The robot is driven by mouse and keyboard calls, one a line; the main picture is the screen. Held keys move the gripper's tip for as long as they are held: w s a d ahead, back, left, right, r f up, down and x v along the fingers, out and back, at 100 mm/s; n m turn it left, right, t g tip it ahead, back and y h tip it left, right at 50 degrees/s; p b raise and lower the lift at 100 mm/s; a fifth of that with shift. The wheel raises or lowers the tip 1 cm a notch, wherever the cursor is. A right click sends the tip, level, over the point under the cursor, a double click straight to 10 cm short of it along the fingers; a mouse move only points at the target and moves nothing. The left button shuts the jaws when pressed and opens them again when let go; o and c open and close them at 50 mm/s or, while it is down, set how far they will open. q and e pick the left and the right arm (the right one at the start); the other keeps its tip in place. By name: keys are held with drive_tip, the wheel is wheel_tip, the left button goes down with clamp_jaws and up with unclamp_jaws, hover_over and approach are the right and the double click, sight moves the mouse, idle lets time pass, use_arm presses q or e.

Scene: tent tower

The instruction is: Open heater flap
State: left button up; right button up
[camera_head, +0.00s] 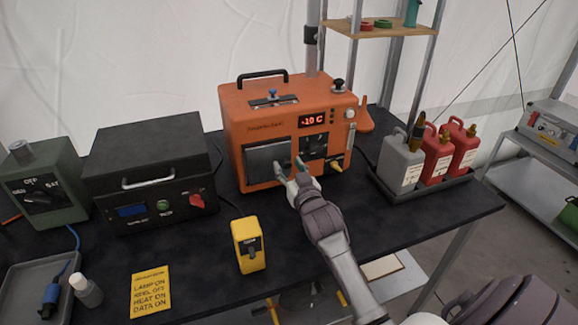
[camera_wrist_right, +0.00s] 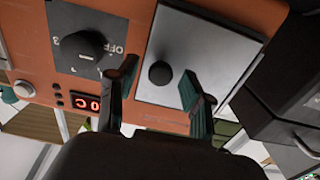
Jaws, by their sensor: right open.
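The orange heater (camera_head: 255,112) stands on the dark table, its red display (camera_head: 312,120) reading about -10 C. Its grey square flap (camera_head: 264,160) is on the left of the front face and looks shut. In the right wrist view the flap (camera_wrist_right: 208,50) carries a round black knob (camera_wrist_right: 160,75). My right gripper (camera_head: 298,168) is at the heater's front, by the flap's right side. In the wrist view its open fingers (camera_wrist_right: 159,72) appear on either side of the knob; contact cannot be told. My left gripper is not in view.
A dial (camera_wrist_right: 83,47) sits beside the flap. A black box (camera_head: 150,165) stands left of the heater, a yellow device (camera_head: 249,245) in front. Red and grey canisters (camera_head: 402,160) stand in a tray at right. A yellow card (camera_head: 150,291) lies front left.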

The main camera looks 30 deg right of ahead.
drive_tip(key=shift+w, duration=0.15)
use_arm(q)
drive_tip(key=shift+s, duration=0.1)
use_arm(e)
drive_tip(key=shift+c, duration=0.5)
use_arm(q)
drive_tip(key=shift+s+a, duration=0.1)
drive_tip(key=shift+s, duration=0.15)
use_arm(e)
clamp_jaws()
